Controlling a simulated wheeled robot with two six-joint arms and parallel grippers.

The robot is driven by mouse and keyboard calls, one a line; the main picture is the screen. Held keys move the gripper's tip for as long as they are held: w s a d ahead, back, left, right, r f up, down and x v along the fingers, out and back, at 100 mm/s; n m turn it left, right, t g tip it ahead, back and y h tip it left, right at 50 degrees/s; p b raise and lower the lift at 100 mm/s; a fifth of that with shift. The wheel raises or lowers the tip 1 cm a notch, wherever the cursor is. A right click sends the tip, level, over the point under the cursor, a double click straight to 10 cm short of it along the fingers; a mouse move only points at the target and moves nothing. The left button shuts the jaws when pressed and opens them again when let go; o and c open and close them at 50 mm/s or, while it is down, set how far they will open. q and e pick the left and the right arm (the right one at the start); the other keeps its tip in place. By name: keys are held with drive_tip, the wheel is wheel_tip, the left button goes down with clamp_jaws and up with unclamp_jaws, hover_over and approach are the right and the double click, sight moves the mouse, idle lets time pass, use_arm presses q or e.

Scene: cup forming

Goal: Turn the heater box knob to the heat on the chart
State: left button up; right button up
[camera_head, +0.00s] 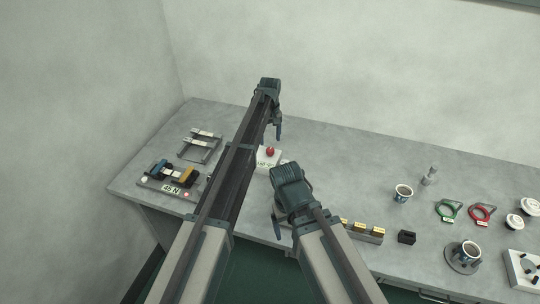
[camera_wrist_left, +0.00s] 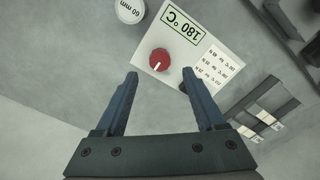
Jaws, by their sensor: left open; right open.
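The heater box (camera_wrist_left: 185,22) is a white box with a red round knob (camera_wrist_left: 158,60) that carries a white pointer mark. Its display (camera_wrist_left: 183,24) reads 180 °C, upside down in the left wrist view. A white chart (camera_wrist_left: 216,66) with several printed lines lies beside the knob, too small to read surely. In the head view the red knob (camera_head: 270,152) shows between my two arms. My left gripper (camera_head: 278,130) is open, and in the left wrist view its fingers (camera_wrist_left: 160,82) stand apart below the knob, not gripping it. My right gripper (camera_head: 278,228) points down near the table's front edge; its fingertips are hardly visible.
A tray (camera_head: 150,183) with a 45 N display stands at the left, with a rack (camera_head: 200,145) behind. A 60 mm lid (camera_wrist_left: 130,10) is near the box. The back middle is clear.

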sight(270, 149)
use_arm(q)
wheel_tip(270, 149, down, 6)
drive_tip(key=b, duration=0.5)
drive_tip(key=shift+f, duration=0.1)
clamp_jaws()
